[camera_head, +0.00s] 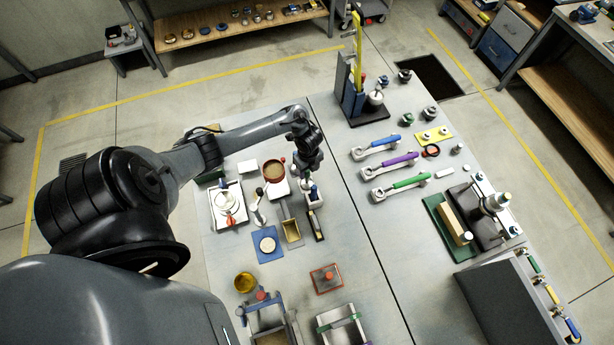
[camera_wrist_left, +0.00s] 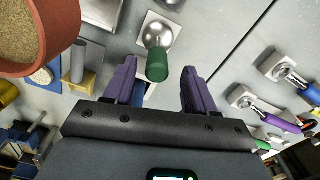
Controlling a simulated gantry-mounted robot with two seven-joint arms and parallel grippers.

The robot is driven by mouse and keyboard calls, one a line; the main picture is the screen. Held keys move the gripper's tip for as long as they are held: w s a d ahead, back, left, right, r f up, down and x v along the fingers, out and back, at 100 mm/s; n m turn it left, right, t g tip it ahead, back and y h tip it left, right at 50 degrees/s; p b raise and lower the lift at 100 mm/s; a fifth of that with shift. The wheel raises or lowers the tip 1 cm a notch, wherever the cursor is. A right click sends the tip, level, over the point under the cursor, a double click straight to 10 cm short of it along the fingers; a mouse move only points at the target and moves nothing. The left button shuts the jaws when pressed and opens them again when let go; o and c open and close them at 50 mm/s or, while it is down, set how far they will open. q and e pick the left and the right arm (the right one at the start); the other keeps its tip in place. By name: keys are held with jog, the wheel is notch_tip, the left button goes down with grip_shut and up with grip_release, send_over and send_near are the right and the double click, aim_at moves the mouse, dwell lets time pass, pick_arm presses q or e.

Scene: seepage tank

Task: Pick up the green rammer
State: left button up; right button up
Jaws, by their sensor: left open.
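In the left wrist view a green handle (camera_wrist_left: 157,64) joins a shiny round metal head (camera_wrist_left: 162,31) on a pale square plate (camera_wrist_left: 148,24); I take this to be the green rammer. My left gripper (camera_wrist_left: 159,72) is open, with its purple fingers apart. The handle shows between the fingertips in the picture; I cannot tell how far below them it is. In the head view my left gripper (camera_head: 306,174) hangs over the table, and my arm seems to hide the rammer there. My right gripper is not in view.
A red-brown pot of sand (camera_head: 273,171) stands close left of the gripper; its wall also shows in the wrist view (camera_wrist_left: 68,45). Blue (camera_head: 384,142), purple (camera_head: 400,161) and green (camera_head: 409,181) handled tools lie to the right. Bare table (camera_head: 350,225) lies between.

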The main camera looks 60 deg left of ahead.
aim_at(307, 176)
pick_arm(q)
jog(key=shift+s+a+f, duration=0.1)
jog(key=shift+f, duration=1.2)
jog(key=shift+s+f, duration=0.1)
jog(key=shift+f, duration=1.2)
grip_shut()
